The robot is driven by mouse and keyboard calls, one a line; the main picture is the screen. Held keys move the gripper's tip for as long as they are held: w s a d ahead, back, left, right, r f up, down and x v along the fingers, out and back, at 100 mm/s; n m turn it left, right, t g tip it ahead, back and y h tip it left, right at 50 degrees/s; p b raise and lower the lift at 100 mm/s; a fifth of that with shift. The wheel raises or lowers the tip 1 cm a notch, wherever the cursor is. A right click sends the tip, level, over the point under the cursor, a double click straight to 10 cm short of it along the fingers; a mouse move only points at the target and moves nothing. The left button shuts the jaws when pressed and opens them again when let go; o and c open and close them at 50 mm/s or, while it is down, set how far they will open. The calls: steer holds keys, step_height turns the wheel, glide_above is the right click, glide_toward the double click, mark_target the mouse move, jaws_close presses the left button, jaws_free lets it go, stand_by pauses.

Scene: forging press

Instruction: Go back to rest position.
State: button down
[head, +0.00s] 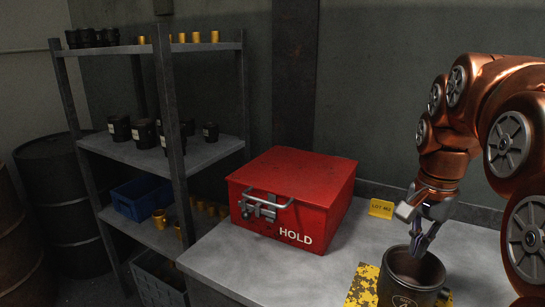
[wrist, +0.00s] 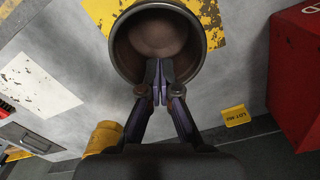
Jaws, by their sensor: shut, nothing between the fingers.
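My gripper (head: 420,245) is shut and empty, with its fingers pointing down over the rim of a dark round cup (head: 411,275). The wrist view also shows my gripper (wrist: 158,98) with its fingertips together across the near part of the cup's (wrist: 195,22) opening. The cup stands upright on a worn yellow patch (head: 362,286) on the grey table (head: 235,250). I see no part inside the cup. I cannot tell whether the fingertips reach below the rim.
A red HOLD box (head: 292,200) with a latch stands left on the table. A shelf rack (head: 215,152) with black cups and brass pieces stands further left. A yellow cylinder (wrist: 104,137) shows beside my gripper.

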steer(key=s+a+f+n+g+p, duration=0.1)
steer(key=s+a+n+p, duration=0.4)
steer(key=s, duration=0.5)
steer(key=s+a+f+n+p, duration=0.3)
steer(key=s+a+n+p, duration=0.3)
steer(key=s, duration=0.4)
steer(key=shift+a+n+g+p, duration=0.3)
steer(key=shift+a+g+p, duration=0.15)
steer(key=shift+a, duration=0.6)
steer(key=shift+d+f, duration=0.1)
steer(key=shift+d, duration=0.05)
